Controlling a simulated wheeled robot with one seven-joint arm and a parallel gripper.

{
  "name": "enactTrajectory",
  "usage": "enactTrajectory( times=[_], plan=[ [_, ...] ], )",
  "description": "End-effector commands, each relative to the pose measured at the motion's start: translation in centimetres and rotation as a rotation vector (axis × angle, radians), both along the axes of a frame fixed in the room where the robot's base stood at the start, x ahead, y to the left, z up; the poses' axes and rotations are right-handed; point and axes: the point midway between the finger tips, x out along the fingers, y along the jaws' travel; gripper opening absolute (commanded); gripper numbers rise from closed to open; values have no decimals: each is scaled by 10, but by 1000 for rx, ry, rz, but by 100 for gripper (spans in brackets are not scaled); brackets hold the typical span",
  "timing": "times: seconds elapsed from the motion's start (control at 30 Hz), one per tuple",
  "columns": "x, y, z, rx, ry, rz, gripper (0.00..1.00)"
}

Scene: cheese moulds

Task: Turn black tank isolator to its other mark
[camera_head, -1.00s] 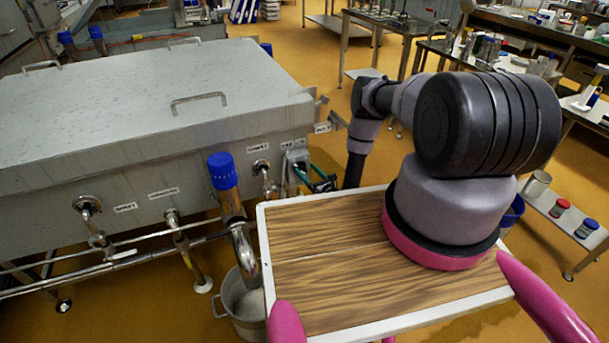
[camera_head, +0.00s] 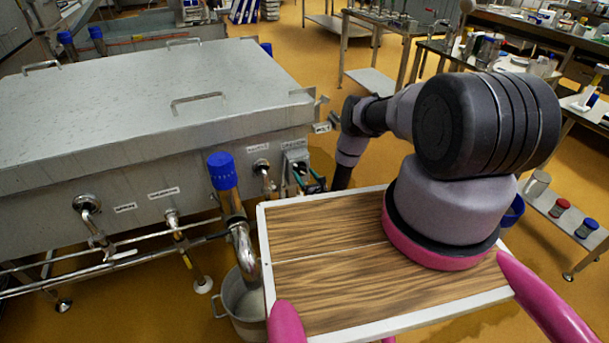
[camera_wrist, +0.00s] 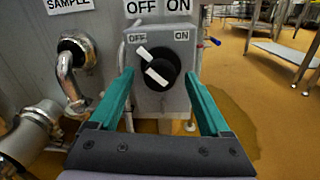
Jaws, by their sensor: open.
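The black tank isolator (camera_wrist: 165,62) is a round black knob with white marks on a grey box (camera_wrist: 183,95). In the wrist view its upper white mark points up and left, towards OFF. Plates above read OFF and ON. My gripper (camera_wrist: 158,75) has two green fingers, one on each side of the knob, spread apart with nothing between them held. Whether the tips reach level with the knob is hard to tell. In the head view the gripper (camera_head: 312,186) is by the box (camera_head: 297,157) at the vat's right end; the knob itself is small and partly hidden there.
The steel vat (camera_head: 150,110) stands at the left. A pipe labelled SAMPLE (camera_wrist: 68,75) sits left of the isolator in the wrist view, with a steel valve fitting (camera_wrist: 30,130) below. A blue-capped pipe (camera_head: 222,172) and bucket (camera_head: 243,300) stand nearer me. Floor right of the box is open.

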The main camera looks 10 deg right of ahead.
Motion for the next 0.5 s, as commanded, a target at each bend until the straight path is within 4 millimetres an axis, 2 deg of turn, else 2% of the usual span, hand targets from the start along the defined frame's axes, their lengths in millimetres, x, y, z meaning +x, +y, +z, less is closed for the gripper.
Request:
enactTrajectory(
  times=[0.33,0.37,0.5],
  plan=[
    [6,1,0,1,0,-1,81],
    [6,1,0,1,0,-1,77],
    [5,1,0,1,0,0,24]
  ],
)
